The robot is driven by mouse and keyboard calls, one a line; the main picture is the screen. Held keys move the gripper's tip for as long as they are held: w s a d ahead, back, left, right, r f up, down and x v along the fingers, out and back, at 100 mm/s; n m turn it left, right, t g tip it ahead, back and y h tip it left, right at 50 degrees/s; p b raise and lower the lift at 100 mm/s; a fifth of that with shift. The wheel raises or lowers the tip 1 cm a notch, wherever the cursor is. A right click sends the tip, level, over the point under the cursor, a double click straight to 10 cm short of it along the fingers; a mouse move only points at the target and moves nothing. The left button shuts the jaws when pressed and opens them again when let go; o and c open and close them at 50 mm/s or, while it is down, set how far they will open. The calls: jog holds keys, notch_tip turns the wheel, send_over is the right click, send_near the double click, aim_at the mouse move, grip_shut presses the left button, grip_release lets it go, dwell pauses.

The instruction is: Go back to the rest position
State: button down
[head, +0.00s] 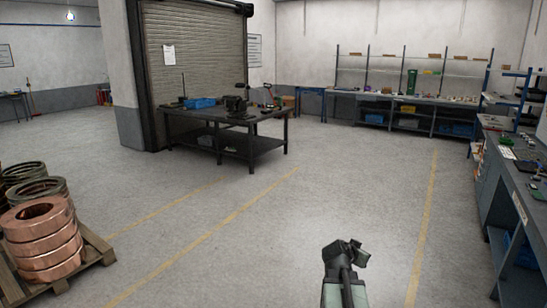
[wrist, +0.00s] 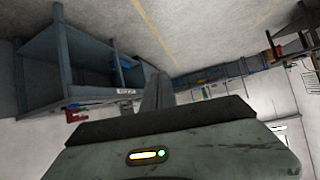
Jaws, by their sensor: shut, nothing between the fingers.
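My arm (head: 344,278) rises at the bottom of the head view, right of centre, over open floor. In the wrist view my gripper (wrist: 158,90) shows as a narrow grey shape beyond the dark edge of my wrist housing. It is shut and holds nothing. It touches no object that I can see. The wrist view is tilted, with the floor at the top and a blue-grey bench frame (wrist: 66,62) at the left.
A wooden pallet (head: 98,245) with copper coils (head: 42,238) stands at the left. A dark worktable (head: 258,128) stands before the roller shutter. Workbenches line the back wall (head: 400,98) and right side (head: 487,195). The floor between the yellow lines is clear.

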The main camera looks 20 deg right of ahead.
jog(key=w+a+f+n+y, duration=0.2)
jog(key=w+a, duration=0.1)
jog(key=a, duration=0.7)
jog(key=w+a+f+n+y+p, duration=0.1)
jog(key=w+a+n, duration=0.15)
jog(key=a, duration=0.75)
jog(key=w+a+f+n+y, duration=0.1)
jog(key=w+a+f+y, duration=0.15)
jog(key=a, duration=0.65)
jog(key=s+a+f+n+g+y, duration=0.2)
jog(key=s+a+n, duration=0.2)
jog(key=a, duration=0.4)
jog(key=s+a+f+n+g+y, duration=0.1)
jog(key=s+a+n+g+y, duration=0.1)
jog(key=s+a, duration=0.4)
jog(key=a+n+y, duration=0.1)
jog(key=a+n, duration=0.1)
jog(key=a, duration=0.1)
jog(key=shift+a+f+g, duration=0.15)
jog(key=shift+f+g, duration=0.2)
jog(key=shift+g, duration=0.05)
jog(key=shift+s, duration=0.1)
